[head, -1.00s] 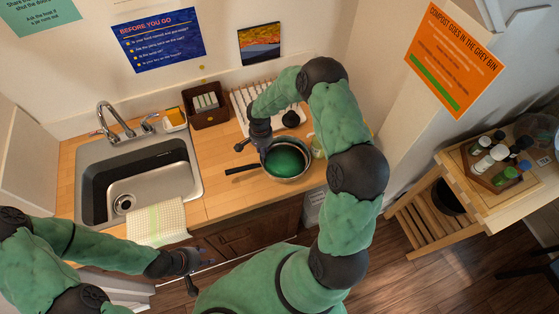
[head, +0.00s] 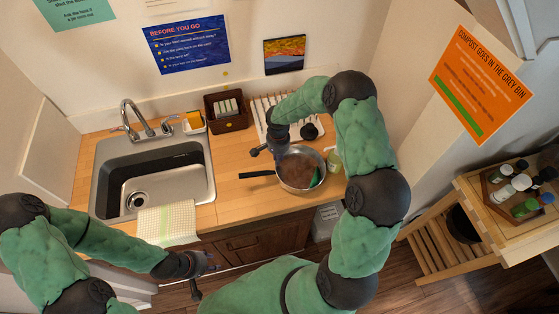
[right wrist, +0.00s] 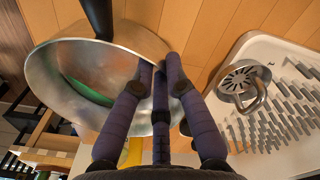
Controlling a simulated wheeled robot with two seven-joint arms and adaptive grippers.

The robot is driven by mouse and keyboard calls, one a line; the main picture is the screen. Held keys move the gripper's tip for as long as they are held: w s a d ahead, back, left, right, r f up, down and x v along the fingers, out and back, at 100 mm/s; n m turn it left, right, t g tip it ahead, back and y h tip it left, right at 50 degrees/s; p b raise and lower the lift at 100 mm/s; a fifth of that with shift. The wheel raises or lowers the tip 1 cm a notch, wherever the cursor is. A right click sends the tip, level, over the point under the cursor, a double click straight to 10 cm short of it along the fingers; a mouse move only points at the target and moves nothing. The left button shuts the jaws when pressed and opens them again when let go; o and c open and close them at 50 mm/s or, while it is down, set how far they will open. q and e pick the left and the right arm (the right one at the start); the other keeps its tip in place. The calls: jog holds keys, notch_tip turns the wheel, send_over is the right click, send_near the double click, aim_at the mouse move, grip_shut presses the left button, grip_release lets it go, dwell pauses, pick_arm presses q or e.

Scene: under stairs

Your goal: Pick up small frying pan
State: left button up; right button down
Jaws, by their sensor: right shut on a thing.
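The small frying pan (head: 303,172) is shiny metal with a black handle (head: 257,174) pointing left. It is at the right end of the wooden counter in the head view. My right gripper (head: 279,153) is at the pan's back-left rim. In the right wrist view its fingers (right wrist: 163,68) close on the rim of the pan (right wrist: 75,75), and the handle (right wrist: 97,18) points up in the picture. I cannot tell whether the pan's base clears the counter. My left gripper (head: 204,274) is empty, fingers spread, in front of the cabinet.
A white drying rack (head: 262,118) stands behind the pan; a metal utensil (right wrist: 243,84) lies on it. The sink (head: 155,178) and a towel (head: 167,224) are to the left. A brown basket (head: 229,124) stands at the back. A wooden cart (head: 480,190) stands right.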

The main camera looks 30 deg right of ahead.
jog(key=s+a+b, duration=0.2)
jog(key=s, duration=0.6)
jog(key=s+a+r+b, duration=0.1)
jog(key=s+a+b, duration=0.1)
jog(key=s, duration=0.7)
jog(key=shift+s+r, duration=0.2)
jog(key=shift+a, duration=0.1)
jog(key=c, duration=1.8)
grip_release()
grip_shut()
